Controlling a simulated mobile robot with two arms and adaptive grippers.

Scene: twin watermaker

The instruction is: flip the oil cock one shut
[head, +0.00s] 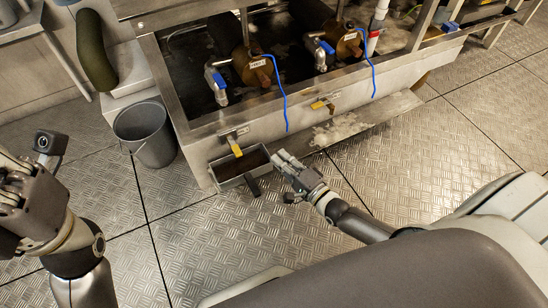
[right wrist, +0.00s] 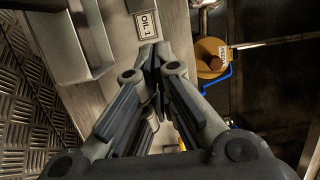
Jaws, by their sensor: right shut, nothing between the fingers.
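Oil cock one (head: 235,147) has a yellow lever that hangs down from the front wall of the metal trough, above a small tray (head: 228,171). Its plate, reading OIL 1 (right wrist: 147,24), shows at the top of the right wrist view. The lever itself is not clear in that view; my fingers cover much of the middle. My right gripper (head: 279,156) is shut and empty, just right of the tray and the lever, apart from the lever in the head view. It also shows shut in the right wrist view (right wrist: 155,52). My left gripper (head: 15,190) is at the left edge, its fingers unclear.
A second yellow-levered cock (head: 320,104) sits further right on the same wall. Blue-handled valves (head: 216,84) and thin blue lines (head: 279,92) are above in the trough. A grey bucket (head: 146,134) stands left. The plated floor in front is mostly clear.

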